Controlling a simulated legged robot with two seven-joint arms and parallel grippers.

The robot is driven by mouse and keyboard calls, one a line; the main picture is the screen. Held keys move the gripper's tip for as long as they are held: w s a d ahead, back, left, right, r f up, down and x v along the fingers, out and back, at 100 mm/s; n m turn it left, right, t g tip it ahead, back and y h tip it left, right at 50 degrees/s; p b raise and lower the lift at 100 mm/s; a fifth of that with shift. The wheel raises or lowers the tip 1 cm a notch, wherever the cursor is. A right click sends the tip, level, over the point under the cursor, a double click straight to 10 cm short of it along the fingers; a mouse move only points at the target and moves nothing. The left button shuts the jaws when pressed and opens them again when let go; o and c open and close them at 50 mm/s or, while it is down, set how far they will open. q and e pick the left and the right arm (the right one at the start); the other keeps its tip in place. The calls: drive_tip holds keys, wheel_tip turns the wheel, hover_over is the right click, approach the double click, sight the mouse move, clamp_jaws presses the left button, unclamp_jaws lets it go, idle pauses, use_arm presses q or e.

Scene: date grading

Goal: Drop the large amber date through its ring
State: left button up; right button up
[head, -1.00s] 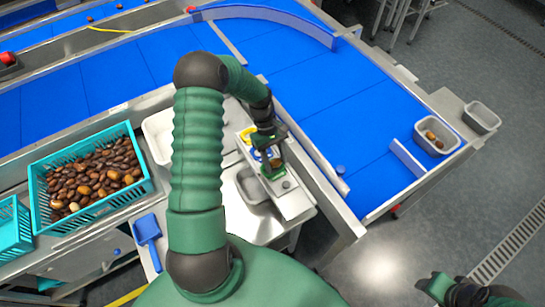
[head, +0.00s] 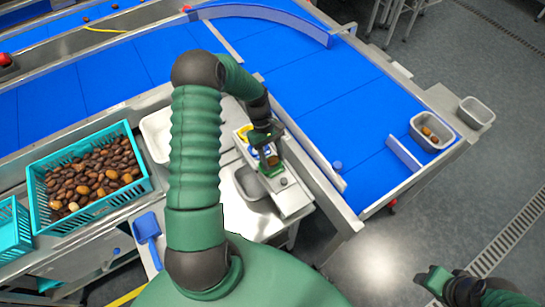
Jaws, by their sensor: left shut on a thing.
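My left gripper (head: 270,163) is shut on a small brown-amber date (head: 273,160), mostly hidden by the fingers. It is over the near end of a pale sizing board, at the green ring (head: 271,172). I cannot tell whether the date is above the ring or inside it. A yellow ring (head: 244,133) shows at the board's far end, and a blue ring between them is largely covered by the gripper. My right gripper (head: 437,284) is at the lower right, away from the board, and its fingers are unclear.
A grey tub (head: 250,184) stands left of the board. A teal crate (head: 150,187) of dates is at the left, with a blue scoop (head: 147,228) near it. The blue conveyor (head: 335,100) runs behind, with a grey tray (head: 417,133) holding dates at its right end.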

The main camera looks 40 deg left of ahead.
use_arm(q)
drive_tip(key=shift+a+f, duration=0.1)
drive_tip(key=shift+a, duration=0.6)
use_arm(e)
drive_tip(key=shift+a+r, duration=0.15)
drive_tip(key=shift+a, duration=0.1)
use_arm(q)
drive_tip(key=o, duration=0.9)
drive_tip(key=shift+s+a+f, duration=0.1)
drive_tip(key=shift+a, duration=0.25)
use_arm(e)
drive_tip(key=shift+a+r, duration=0.1)
drive_tip(key=shift+a, duration=0.3)
use_arm(q)
drive_tip(key=shift+d, duration=0.25)
use_arm(e)
drive_tip(key=shift+d, duration=0.3)
use_arm(q)
drive_tip(key=shift+a, duration=0.15)
use_arm(e)
drive_tip(key=shift+a, duration=0.2)
drive_tip(key=shift+d, duration=0.1)
